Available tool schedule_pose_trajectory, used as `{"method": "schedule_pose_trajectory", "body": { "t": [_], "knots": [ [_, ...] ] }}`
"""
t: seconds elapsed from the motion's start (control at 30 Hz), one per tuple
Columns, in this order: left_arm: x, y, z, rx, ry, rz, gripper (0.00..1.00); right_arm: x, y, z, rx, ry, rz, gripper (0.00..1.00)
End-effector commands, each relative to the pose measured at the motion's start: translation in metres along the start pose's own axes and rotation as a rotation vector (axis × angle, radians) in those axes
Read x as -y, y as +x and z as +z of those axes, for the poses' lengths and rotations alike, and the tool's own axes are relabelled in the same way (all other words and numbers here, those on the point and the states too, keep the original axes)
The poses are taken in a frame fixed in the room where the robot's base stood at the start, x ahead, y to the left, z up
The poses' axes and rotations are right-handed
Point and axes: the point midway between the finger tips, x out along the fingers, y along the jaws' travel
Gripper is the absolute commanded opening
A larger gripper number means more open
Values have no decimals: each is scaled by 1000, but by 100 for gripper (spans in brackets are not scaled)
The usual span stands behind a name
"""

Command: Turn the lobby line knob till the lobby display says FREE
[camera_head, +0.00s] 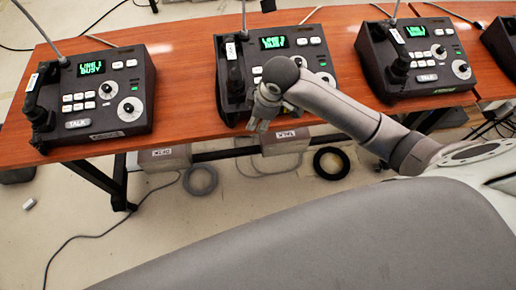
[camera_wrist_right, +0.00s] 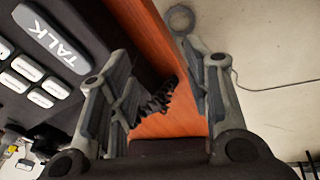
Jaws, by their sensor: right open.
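Several dark paging phones stand in a row on an orange-brown table. The left phone (camera_head: 92,98) has a green display (camera_head: 91,67) reading LINE 1 BUSY and a round white dial with a dark knob (camera_head: 130,108). The middle phone (camera_head: 229,75) has a lit green display (camera_head: 273,43); my right arm hides much of its lower right. The right phone (camera_head: 412,57) has a lit display (camera_head: 415,31) and a dial (camera_head: 461,69). I cannot read which is the lobby phone. My right gripper (camera_head: 262,118) is open and empty at the middle phone's front edge. My left gripper is out of view.
The right wrist view shows a TALK key (camera_wrist_right: 50,41), buttons, the table edge (camera_wrist_right: 143,35) and a coiled cord (camera_wrist_right: 158,98). Boxes (camera_head: 165,158) hang under the table edge. Rings (camera_head: 331,163) and cables lie on the floor. Stalks rise behind the phones.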

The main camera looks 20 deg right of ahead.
Motion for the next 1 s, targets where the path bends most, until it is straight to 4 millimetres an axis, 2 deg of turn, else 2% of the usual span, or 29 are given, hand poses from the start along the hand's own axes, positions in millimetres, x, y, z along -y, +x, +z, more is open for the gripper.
{"method": "schedule_pose_trajectory", "body": {
  "t": [0.03,0.2,0.5,0.7,1.0],
  "knots": [
    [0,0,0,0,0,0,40,12,3,-1,-14,17,-9,45],
    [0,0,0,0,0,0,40,39,8,-2,-49,87,-19,45],
    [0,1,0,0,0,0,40,77,15,7,-86,239,-28,45],
    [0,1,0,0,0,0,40,89,18,14,-94,310,-25,45],
    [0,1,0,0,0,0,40,92,19,17,-94,331,-23,45]
  ]
}}
